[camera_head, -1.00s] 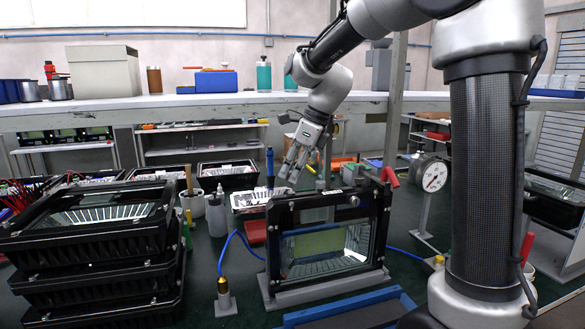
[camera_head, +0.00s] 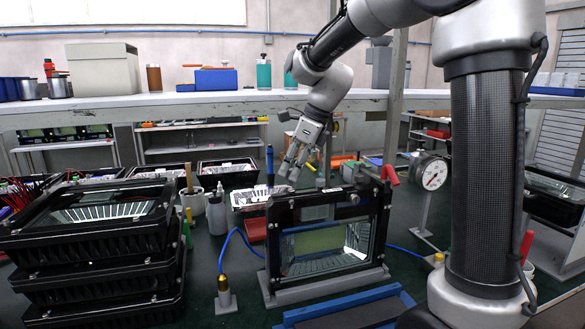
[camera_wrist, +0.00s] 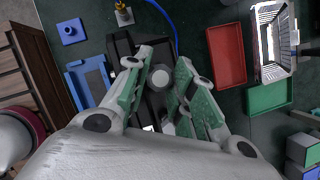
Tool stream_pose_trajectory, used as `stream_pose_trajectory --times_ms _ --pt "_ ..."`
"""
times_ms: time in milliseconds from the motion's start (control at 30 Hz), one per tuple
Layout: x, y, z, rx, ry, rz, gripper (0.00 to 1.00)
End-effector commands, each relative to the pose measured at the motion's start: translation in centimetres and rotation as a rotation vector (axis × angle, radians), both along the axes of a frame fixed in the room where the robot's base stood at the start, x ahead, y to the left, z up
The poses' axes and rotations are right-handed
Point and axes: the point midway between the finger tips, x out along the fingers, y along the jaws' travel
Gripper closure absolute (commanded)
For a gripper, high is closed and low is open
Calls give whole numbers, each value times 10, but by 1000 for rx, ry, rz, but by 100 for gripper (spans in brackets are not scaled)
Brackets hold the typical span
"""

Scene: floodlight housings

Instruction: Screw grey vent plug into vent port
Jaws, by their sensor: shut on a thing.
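The black floodlight housing (camera_head: 283,215) stands upright in a grey stand, its glass facing me. My gripper (camera_head: 290,176) points down behind and above its top edge in the head view. In the wrist view my gripper (camera_wrist: 158,92) is shut on a small grey round piece, which looks like the grey vent plug (camera_wrist: 160,77). The plug cannot be made out in the head view. Black housing parts (camera_wrist: 124,50) lie beneath the fingers in the wrist view. The vent port is not clearly visible, and I cannot tell whether the plug touches it.
Stacked black housings (camera_head: 90,250) stand at left. A brass-tipped blue hose (camera_head: 224,283) is in front. A pressure gauge (camera_head: 433,174) stands at right, a blue tray (camera_head: 300,319) at the front. A red tray (camera_wrist: 226,56) and green tray (camera_wrist: 268,97) lie right of the fingers.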

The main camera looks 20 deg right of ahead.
Motion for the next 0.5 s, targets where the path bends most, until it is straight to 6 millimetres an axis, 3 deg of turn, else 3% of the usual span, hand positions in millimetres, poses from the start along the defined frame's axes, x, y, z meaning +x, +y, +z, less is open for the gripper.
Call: stream_pose_trajectory --times_ms 500 --pt "0 0 -7 0 1 0 91"
